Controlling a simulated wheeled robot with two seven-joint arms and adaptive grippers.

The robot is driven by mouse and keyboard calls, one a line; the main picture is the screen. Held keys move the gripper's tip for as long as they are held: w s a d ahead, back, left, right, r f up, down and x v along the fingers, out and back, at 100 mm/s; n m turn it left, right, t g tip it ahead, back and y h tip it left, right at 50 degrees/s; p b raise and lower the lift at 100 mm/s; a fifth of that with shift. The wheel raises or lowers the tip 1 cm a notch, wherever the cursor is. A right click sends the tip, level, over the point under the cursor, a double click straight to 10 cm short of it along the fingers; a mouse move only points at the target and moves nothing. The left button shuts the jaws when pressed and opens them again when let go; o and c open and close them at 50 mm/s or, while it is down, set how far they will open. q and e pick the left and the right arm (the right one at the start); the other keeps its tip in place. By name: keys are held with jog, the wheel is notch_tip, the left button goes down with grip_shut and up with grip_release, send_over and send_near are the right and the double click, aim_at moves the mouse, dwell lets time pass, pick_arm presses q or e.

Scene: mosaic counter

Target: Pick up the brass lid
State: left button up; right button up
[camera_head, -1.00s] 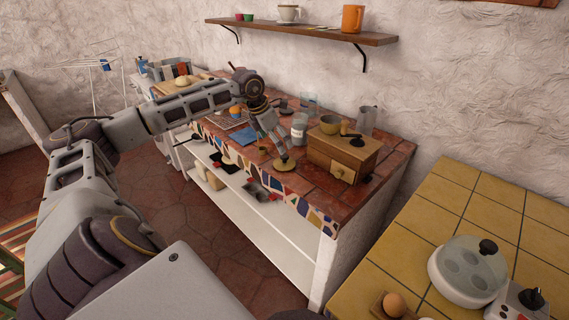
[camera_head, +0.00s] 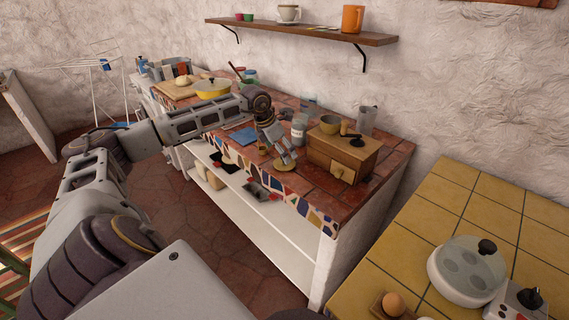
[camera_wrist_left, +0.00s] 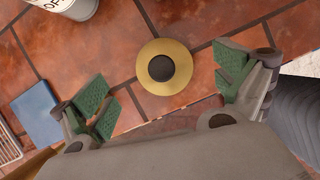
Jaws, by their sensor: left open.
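The brass lid (camera_wrist_left: 151,83), a flat gold disc with a dark round knob (camera_wrist_left: 161,68), lies on the red tiled counter in the left wrist view. In the head view the lid (camera_head: 284,167) shows near the counter's front edge, partly hidden by my gripper. My left gripper (camera_wrist_left: 165,88) is open, its green-padded fingers spread wide to either side of the lid with gaps between. In the head view my left gripper (camera_head: 283,157) is above the lid. My right gripper is in neither view.
A wooden grinder box (camera_head: 341,157) stands close to the right of the lid. A white labelled jar (camera_head: 299,130) is behind it. A blue flat item (camera_wrist_left: 38,112) lies to the left. A yellow pan (camera_head: 213,91) stands farther left on the counter.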

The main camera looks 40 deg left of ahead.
aim_at(279, 163)
pick_arm(q)
jog(key=shift+x, duration=1.9)
